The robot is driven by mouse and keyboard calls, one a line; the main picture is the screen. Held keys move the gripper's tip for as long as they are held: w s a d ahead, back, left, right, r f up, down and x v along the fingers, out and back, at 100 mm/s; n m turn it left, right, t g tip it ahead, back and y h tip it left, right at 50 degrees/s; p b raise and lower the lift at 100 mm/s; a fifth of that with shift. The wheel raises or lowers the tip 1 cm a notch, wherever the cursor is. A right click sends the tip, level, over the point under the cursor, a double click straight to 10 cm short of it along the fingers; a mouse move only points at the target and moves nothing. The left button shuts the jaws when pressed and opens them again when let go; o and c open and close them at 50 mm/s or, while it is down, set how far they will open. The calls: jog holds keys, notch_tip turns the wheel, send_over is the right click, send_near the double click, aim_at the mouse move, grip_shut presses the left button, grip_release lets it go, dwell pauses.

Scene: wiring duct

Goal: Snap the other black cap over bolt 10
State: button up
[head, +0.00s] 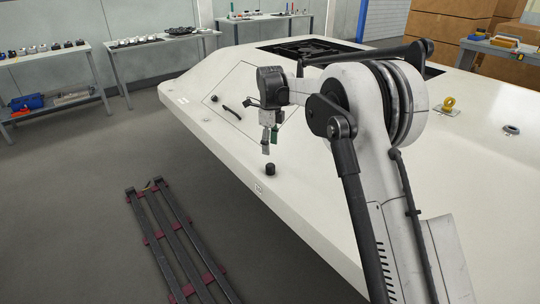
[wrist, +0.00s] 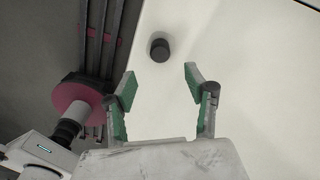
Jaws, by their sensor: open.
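A black cap (head: 270,169) stands on the white surface near its front edge, just below my gripper in the head view. In the wrist view the black cap (wrist: 159,49) lies ahead of the fingertips, roughly midway between them. My gripper (head: 267,146) is open and empty, pointing down above the cap without touching it. Its green-padded fingers (wrist: 160,83) are spread apart in the wrist view. Another small black round piece (head: 214,98) sits on the white surface at the left, inside a thin outlined panel. I cannot read any bolt number.
A black handle-like bar (head: 232,112) lies on the outlined panel. An amber beacon (head: 448,104) and a dark ring fitting (head: 511,130) are on the right. Dark rails with red clamps (head: 178,243) lie on the floor. Shelves with parts (head: 57,83) stand behind.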

jog(key=shift+r, duration=0.85)
jog(key=s+d+r+n+t+p, duration=0.1)
jog(key=s+d+r+n+t, duration=0.1)
jog(key=s+d+r+n, duration=0.5)
jog(key=s+d+r+n+t+p, duration=0.1)
jog(key=s+d+r+n, duration=0.2)
jog(key=s+d+r, duration=0.75)
jog(key=s+d+f+n+t, duration=0.1)
jog(key=s+n, duration=0.3)
jog(key=s, duration=0.5)
jog(key=s+d+f+n+t+p, duration=0.1)
jog(key=s+d+n, duration=0.2)
jog(key=s, duration=0.7)
jog(key=s+d+f+n+t+p, duration=0.1)
jog(key=s+n, duration=0.3)
jog(key=s, duration=0.5)
jog(key=shift+s+d+f+n+t, duration=0.4)
jog(key=shift+d+f+t, duration=0.15)
jog(key=shift+d, duration=0.25)
